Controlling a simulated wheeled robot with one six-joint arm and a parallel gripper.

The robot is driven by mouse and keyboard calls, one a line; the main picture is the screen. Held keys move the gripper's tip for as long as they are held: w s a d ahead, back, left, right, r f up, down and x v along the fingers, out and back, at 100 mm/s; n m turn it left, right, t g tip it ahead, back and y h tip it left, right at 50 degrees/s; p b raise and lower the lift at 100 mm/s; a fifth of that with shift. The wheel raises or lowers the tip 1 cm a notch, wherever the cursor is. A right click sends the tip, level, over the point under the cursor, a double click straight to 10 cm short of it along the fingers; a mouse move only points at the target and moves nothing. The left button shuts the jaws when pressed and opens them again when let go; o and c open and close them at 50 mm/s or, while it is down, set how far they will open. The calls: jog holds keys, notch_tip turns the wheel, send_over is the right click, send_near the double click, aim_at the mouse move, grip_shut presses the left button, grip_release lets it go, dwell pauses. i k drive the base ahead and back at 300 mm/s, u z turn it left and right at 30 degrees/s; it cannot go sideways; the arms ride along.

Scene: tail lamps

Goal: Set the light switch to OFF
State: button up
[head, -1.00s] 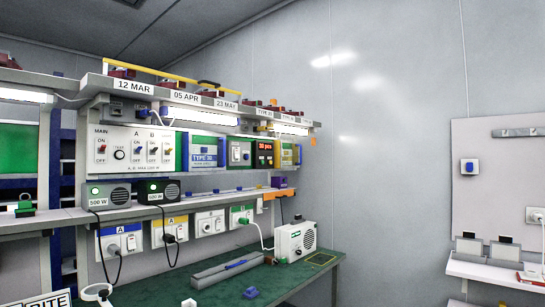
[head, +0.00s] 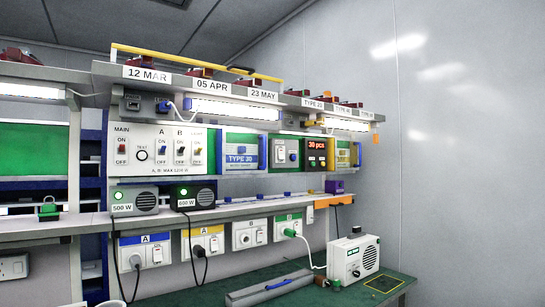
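A white switch panel (head: 150,168) is fixed to the bench's upper rack, left of centre. It carries a red MAIN switch (head: 122,148), a round TEST button (head: 142,155), switches A (head: 162,152) and B (head: 180,156), and one more switch (head: 197,154) at its right end, whose label is too small to read surely. ON and OFF are marked above and below the switches. A separate switch plate (head: 286,151) sits further right in the rack. I cannot tell which one is the light switch. The lamp strips (head: 234,109) under the top shelf are lit. My gripper is out of view.
Two power units (head: 133,202) (head: 193,197) with green lights stand on the middle shelf. Sockets with plugs and hanging cables (head: 145,252) line the rail below. A white box device (head: 353,260) and a grey tray (head: 270,290) rest on the green bench top (head: 385,284).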

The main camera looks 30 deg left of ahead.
aim_at(280, 152)
jog(key=u, duration=0.45)
jog(key=i, duration=0.85)
jog(key=u, duration=0.25)
jog(key=i, duration=1.95)
jog(key=u, duration=0.25)
